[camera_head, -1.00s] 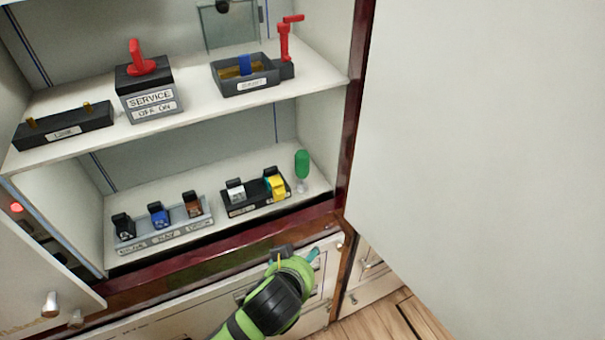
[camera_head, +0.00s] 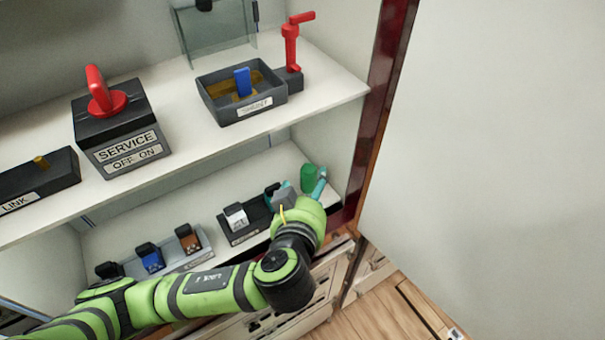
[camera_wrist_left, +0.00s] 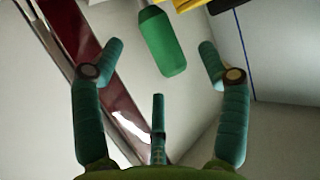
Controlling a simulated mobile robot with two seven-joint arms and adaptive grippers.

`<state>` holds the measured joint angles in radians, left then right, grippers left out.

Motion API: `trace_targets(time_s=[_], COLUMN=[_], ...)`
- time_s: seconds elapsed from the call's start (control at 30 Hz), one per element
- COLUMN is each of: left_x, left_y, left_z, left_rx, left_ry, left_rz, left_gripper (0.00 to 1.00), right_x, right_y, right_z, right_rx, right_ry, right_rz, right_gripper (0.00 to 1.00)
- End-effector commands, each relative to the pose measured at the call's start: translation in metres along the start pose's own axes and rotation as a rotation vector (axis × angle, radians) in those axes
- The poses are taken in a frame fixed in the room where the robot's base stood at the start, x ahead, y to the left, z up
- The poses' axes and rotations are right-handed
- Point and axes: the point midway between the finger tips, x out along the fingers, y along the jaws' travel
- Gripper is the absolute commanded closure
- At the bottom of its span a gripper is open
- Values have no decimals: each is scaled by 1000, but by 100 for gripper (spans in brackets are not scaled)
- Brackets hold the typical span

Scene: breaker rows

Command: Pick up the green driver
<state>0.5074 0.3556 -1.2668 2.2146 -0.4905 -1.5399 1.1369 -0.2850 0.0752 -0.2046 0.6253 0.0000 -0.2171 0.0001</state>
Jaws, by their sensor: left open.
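The green driver (camera_head: 308,176) stands at the right end of the lower shelf, its lower part hidden behind my gripper in the head view. My left gripper (camera_head: 303,188) is right in front of it, with teal fingers spread. In the left wrist view the driver's green handle (camera_wrist_left: 162,42) shows beyond the open fingers, roughly between the two outer ones, and nothing is held. I cannot tell whether any finger touches it. My right gripper is not in view.
The lower shelf also holds a black block with a white switch (camera_head: 235,215) and a grey row of switches (camera_head: 188,238). Above, the upper shelf (camera_head: 335,88) carries a SERVICE box (camera_head: 122,130) and a tray (camera_head: 225,112). The dark red cabinet edge (camera_head: 384,75) is close on the right.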

Motion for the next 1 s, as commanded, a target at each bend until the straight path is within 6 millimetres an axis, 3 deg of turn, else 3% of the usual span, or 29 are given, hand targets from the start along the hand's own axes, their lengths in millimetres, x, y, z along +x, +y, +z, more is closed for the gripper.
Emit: trace_targets(time_s=[0.1, 0.23, 0.43, 0.6, 0.73, 0.9, 1.0], left_x=[11, 29, 51, 55, 55, 55, 55], left_y=[-1, -2, -1, 0, 0, -1, -1], left_z=[-4, -7, -3, -1, -1, -1, -1], left_rx=[3, 5, 2, 1, 0, 0, 1], left_ry=[0, 1, 0, -2, -2, -2, -2], left_rz=[-2, -3, -1, 2, 2, 1, 1], left_gripper=[25, 25, 25, 25, 25, 88, 89], right_x=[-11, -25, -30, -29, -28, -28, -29], right_y=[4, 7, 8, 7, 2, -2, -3], right_z=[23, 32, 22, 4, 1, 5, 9], right_rx=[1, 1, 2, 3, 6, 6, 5], right_ry=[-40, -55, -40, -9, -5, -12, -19], right_rz=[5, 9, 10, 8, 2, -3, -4], right_gripper=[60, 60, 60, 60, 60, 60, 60])
